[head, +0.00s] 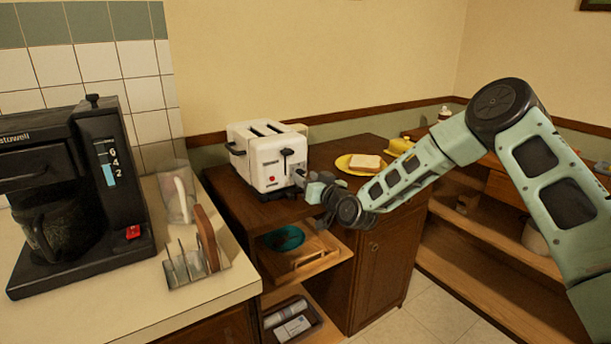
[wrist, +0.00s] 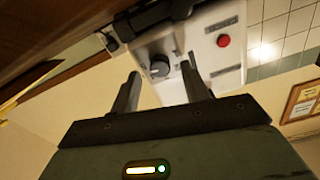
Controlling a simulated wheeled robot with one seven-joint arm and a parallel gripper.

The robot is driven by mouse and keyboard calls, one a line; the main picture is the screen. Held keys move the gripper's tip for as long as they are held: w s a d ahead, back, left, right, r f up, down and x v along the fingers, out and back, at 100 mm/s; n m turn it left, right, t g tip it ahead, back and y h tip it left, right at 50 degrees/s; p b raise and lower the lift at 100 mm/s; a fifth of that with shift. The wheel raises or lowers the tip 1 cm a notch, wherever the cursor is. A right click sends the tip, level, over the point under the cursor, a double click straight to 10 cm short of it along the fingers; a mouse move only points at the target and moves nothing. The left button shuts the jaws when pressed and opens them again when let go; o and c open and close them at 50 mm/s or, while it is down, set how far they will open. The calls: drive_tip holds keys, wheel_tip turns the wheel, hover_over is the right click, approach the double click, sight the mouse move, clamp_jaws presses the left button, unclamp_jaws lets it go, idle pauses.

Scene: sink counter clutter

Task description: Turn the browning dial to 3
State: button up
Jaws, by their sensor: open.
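The white toaster (head: 265,150) stands on the brown wooden cabinet, with two slots on top and a black lever on its front. In the wrist view the toaster front (wrist: 202,50) shows a dark round browning dial (wrist: 159,67) and a red button (wrist: 224,41). The dial's numbers are too small to read. My gripper (wrist: 160,75) is open, its two fingers on either side of the dial as seen from the wrist. I cannot tell whether they touch it. In the head view my gripper (head: 303,178) is at the toaster's front right, hiding the dial.
A yellow plate (head: 343,167) with bread (head: 366,162) lies right of the toaster, near my arm. A black coffee maker (head: 75,190) and a rack (head: 190,265) stand on the left counter. An open shelf (head: 300,262) with a teal bowl (head: 283,238) is below.

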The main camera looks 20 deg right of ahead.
drive_tip(key=shift+w+a, duration=0.25)
drive_tip(key=shift+w, duration=0.35)
drive_tip(key=c, duration=1)
